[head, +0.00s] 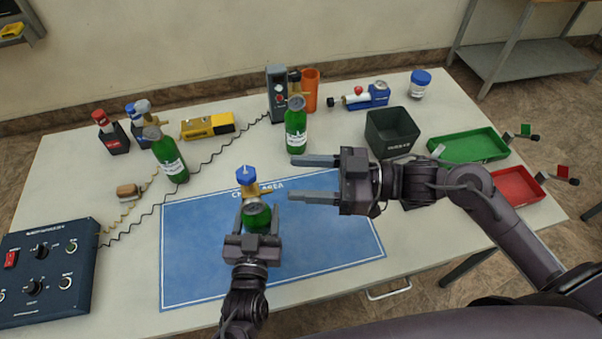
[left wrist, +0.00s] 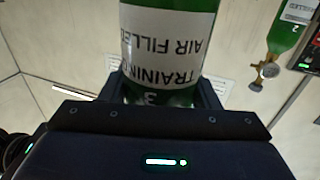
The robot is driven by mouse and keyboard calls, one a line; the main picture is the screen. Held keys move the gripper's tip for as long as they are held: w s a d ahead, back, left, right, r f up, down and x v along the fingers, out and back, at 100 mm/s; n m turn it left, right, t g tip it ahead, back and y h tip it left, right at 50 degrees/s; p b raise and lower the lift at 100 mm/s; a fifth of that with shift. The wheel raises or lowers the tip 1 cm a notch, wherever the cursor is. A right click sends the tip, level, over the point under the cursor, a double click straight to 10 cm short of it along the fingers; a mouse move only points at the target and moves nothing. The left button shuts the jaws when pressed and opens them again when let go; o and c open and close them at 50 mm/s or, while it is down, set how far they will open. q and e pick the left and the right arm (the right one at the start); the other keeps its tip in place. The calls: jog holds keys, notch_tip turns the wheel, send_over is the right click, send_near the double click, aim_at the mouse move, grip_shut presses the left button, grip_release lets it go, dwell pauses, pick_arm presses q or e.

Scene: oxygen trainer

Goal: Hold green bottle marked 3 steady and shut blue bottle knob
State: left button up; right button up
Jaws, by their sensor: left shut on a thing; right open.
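The green bottle marked 3 (head: 257,217) stands on the blue mat, with a brass valve and a blue knob (head: 246,175) on top. My left gripper (head: 261,218) is shut around its body. In the left wrist view the bottle (left wrist: 165,45) shows its white label and the 3 between the fingers. My right gripper (head: 316,179) is open and empty, to the right of the knob and apart from it, with its fingers pointing left. How far the knob is turned cannot be told.
Other green bottles stand at the left (head: 170,160) and back (head: 296,130); bottle 2 (left wrist: 283,35) shows in the wrist view. A dark bin (head: 391,128), green tray (head: 470,146) and red tray (head: 516,184) stand right. A control box (head: 45,270) is at left. The mat's front right (head: 330,245) is clear.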

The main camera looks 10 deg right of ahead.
pick_arm(q)
jog(key=shift+r, duration=0.15)
jog(key=o, duration=1.6)
jog(key=shift+c, duration=0.2)
